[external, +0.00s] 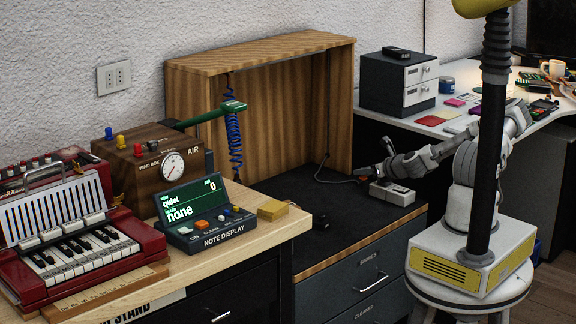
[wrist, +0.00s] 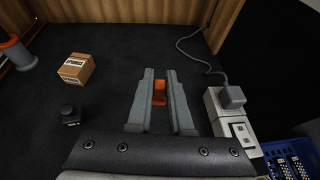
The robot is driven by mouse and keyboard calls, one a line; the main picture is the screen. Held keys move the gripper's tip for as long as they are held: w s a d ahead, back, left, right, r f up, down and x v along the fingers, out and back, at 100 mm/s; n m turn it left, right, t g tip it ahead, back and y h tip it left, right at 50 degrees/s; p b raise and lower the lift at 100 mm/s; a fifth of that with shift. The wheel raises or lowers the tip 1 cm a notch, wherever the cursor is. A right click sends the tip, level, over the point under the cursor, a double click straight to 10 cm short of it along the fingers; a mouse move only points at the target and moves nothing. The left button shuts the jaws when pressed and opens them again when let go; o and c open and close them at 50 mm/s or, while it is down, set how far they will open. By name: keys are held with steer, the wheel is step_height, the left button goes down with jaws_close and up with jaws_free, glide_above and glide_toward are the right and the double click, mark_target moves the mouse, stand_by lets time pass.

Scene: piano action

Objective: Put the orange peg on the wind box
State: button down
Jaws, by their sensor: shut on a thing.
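The orange peg (wrist: 159,90) shows between the two grey fingers of my gripper (wrist: 160,88) in the wrist view. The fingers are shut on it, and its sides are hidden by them. A dark work surface (wrist: 120,35) lies below; I cannot tell whether the peg touches it. In the external view my gripper (external: 364,174) is over the right part of this surface, and the peg is too small to make out. The brown wind box (external: 150,176), with a round gauge, stands far to the left on the wooden bench.
A grey and white box (external: 392,193) with a cable sits close to my gripper. A small cardboard box (wrist: 75,68) and a black knob (wrist: 70,114) lie left of it. The note display (external: 196,212) and a red keyboard (external: 75,240) stand by the wind box. A wooden hood (external: 262,45) rises behind.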

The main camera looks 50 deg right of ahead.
step_height(320, 180, up, 43)
steer(key=w+a+f+p, duration=0.25)
steer(key=w+a, duration=0.25)
steer(key=a, duration=0.5)
steer(key=w+a+f+p, duration=0.1)
steer(key=w+a+p, duration=0.3)
steer(key=a, duration=0.6)
steer(key=w+a+f+p, duration=0.1)
steer(key=w+a+f, duration=0.1)
steer(key=w+a, duration=0.65)
steer(key=s+a+r+y+p, duration=0.15)
steer(key=s+a, duration=0.25)
steer(key=a, duration=0.8)
steer(key=s+a+r+n+p, duration=0.1)
steer(key=s+a+r+p, duration=0.2)
steer(key=a, duration=0.8)
steer(key=s+a+r+p, duration=0.15)
steer(key=s+a, duration=0.25)
steer(key=a, duration=0.8)
glide_above(182, 140)
step_height(182, 140, down, 5)
step_height(182, 140, down, 11)
steer(key=shift+r+b, duration=0.1)
steer(key=shift+b, duration=0.95)
